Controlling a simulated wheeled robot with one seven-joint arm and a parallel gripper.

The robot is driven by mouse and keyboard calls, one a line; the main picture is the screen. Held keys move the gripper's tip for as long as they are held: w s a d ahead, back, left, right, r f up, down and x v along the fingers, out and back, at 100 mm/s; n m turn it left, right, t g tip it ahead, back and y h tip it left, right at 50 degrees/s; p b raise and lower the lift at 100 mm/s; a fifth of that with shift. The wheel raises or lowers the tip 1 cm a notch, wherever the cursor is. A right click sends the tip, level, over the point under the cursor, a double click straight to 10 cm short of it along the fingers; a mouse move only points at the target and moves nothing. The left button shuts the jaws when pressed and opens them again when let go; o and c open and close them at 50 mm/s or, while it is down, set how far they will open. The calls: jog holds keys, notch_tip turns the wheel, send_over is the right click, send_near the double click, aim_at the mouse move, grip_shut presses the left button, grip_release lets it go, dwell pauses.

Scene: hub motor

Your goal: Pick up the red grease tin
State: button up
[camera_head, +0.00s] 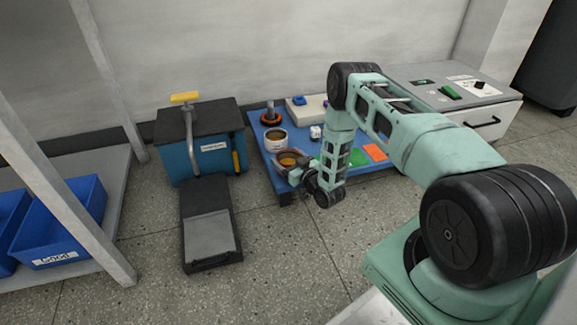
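A round open tin with a dark reddish rim and amber contents (288,159) stands near the front left of the low blue table (262,163); it looks like the red grease tin. My gripper (291,175) is down at the tin's near side, with my arm reaching in from the right. The gripper is small and partly merges with the tin in this view. I cannot tell whether its fingers are open or touching the tin. The tin's lower front is partly hidden by the gripper.
A pale tin with brown contents (275,137) stands just behind. Green (357,157) and orange (375,152) pads lie to the right. A blue press-like box (208,157) stands left of the table.

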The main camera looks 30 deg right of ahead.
jog(key=c, duration=0.4)
jog(key=shift+r, duration=0.1)
